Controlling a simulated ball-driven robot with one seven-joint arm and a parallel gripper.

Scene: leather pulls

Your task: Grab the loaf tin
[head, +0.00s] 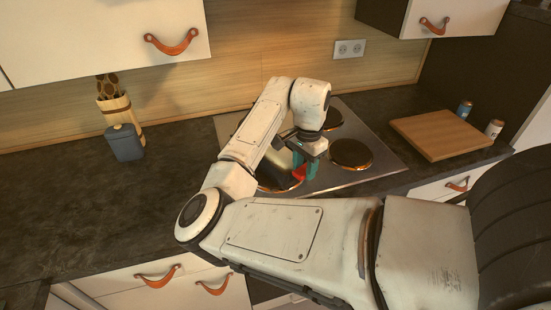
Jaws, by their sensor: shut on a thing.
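My gripper (306,170), with teal fingers and a red part between or beside them, points down over the cooktop. It is shut on what looks like the loaf tin (284,166), a greyish thing with a dark edge just left of the fingers. My arm hides much of the tin. I cannot tell whether the tin rests on the cooktop or is held just above it.
The cooktop (378,173) has several round plates. A blue-grey canister (125,143) and a wooden utensil holder (115,105) stand at the left. The dark counter (60,205) is clear at the left.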

